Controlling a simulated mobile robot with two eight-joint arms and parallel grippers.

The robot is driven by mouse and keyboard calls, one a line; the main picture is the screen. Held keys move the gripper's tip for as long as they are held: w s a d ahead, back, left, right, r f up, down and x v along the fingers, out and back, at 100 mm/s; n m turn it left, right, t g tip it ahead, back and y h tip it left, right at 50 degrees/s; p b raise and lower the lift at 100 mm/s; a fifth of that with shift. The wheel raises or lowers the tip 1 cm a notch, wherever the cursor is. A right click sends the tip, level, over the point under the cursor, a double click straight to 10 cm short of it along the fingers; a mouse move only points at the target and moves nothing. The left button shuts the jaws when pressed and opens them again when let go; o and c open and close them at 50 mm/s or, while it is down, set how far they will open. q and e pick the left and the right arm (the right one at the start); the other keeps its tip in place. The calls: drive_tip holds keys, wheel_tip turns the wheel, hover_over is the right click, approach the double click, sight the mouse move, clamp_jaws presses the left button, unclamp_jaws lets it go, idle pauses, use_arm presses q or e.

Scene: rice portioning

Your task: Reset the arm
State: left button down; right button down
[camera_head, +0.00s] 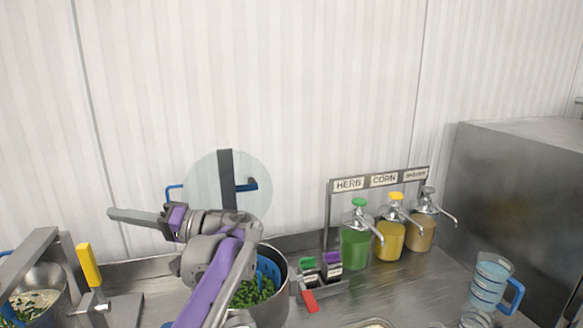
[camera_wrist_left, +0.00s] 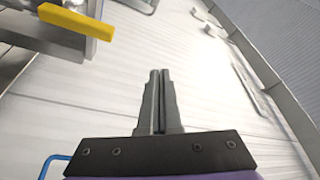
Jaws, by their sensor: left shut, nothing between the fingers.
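My left arm rises from the bottom of the head view, with purple and grey links. Its gripper (camera_head: 112,213) points left, raised in front of the white wall and above the counter. In the left wrist view the two grey fingers of this gripper (camera_wrist_left: 159,73) lie side by side, shut, with nothing between them. My right gripper is in neither view.
A pot of green vegetables (camera_head: 270,310) stands behind my left arm, partly hidden. A yellow handle (camera_head: 89,265) stands at left and shows in the left wrist view (camera_wrist_left: 75,22). Green (camera_head: 355,250), yellow (camera_head: 389,241) and brown (camera_head: 421,229) pump dispensers and a blue-handled jug (camera_head: 489,282) stand at right.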

use_arm(q)
drive_tip(key=s+f+m+t+h, duration=0.15)
drive_tip(key=s+f+h, duration=0.35)
drive_tip(key=f, duration=0.5)
drive_tip(key=s+f+m+t+h, duration=0.1)
drive_tip(key=s+f+m+h, duration=0.25)
drive_tip(key=s+f, duration=0.4)
drive_tip(key=s+d+f+t+h, duration=0.1)
drive_tip(key=s+d+f+h, duration=0.2)
drive_tip(key=d+f, duration=0.2)
drive_tip(key=s+d+f+t+h, duration=0.1)
drive_tip(key=s+d+f+h, duration=0.3)
drive_tip(key=f, duration=0.5)
drive_tip(key=s+d+f+m+t+h, duration=0.1)
drive_tip(key=s+d+f+h, duration=0.2)
drive_tip(key=f, duration=0.4)
drive_tip(key=shift+s+d+f+t+h, duration=0.15)
drive_tip(key=shift+d+h, duration=0.25)
drive_tip(key=shift+d, duration=0.3)
drive_tip(key=shift+s+d+f+t+h, duration=0.15)
drive_tip(key=shift+d+h, duration=0.2)
drive_tip(key=shift+d, duration=0.3)
drive_tip(key=shift+s+a, duration=0.1)
